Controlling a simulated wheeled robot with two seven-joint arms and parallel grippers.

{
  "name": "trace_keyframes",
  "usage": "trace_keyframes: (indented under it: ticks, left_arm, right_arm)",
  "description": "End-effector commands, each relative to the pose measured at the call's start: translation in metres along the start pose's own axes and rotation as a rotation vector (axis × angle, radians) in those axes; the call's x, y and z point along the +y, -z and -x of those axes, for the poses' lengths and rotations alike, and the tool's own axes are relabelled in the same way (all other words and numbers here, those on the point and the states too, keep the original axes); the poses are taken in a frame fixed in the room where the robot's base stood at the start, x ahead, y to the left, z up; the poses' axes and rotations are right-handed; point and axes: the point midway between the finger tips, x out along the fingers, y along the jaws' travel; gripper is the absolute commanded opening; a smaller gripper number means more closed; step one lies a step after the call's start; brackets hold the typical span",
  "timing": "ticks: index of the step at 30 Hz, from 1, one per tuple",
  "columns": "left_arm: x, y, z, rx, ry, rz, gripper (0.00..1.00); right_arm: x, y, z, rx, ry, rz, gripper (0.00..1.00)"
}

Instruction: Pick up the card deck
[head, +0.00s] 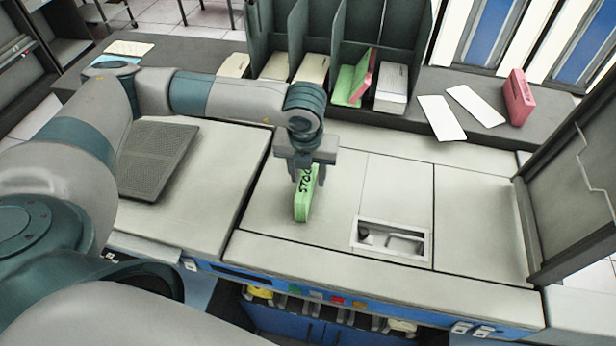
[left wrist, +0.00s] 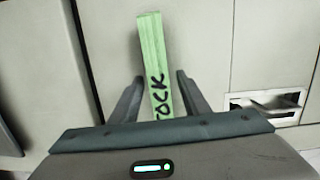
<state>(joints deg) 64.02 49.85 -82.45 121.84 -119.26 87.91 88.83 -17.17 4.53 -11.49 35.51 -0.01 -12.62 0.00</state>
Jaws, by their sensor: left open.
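A green card deck (head: 305,199) with black lettering stands on its narrow edge on the light grey machine top, in the middle of the head view. My left gripper (head: 306,172) is directly over it, pointing down. In the left wrist view the deck (left wrist: 155,62) lies between the two open fingers of my left gripper (left wrist: 160,98), with a gap visible on both sides. The near end of the deck is hidden by the gripper body. My right gripper is not in view.
A dark sorter rack (head: 340,30) at the back holds several card stacks, with green and pink decks (head: 357,80) leaning in one slot. A recessed tray (head: 392,239) sits right of the green deck.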

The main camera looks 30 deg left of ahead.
Motion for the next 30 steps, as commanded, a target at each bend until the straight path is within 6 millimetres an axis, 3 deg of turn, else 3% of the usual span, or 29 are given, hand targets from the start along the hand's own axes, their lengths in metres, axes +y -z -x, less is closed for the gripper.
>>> trace_keyframes:
  ticks: [9,14,15,30]
  left_arm:
    - [0.0001,-0.0001,0.0002,0.000,0.000,0.000,0.42]
    - [0.0001,-0.0001,0.0003,0.000,0.000,0.000,0.04]
    - [0.0002,-0.0002,0.0003,0.000,0.000,0.000,0.00]
    - [-0.0005,-0.0027,0.0093,-0.003,0.002,0.001,0.00]
  right_arm:
    - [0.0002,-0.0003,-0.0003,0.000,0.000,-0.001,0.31]
    - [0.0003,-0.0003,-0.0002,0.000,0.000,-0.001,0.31]
    - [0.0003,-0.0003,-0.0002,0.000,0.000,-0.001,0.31]
    - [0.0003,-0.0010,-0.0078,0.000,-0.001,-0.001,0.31]
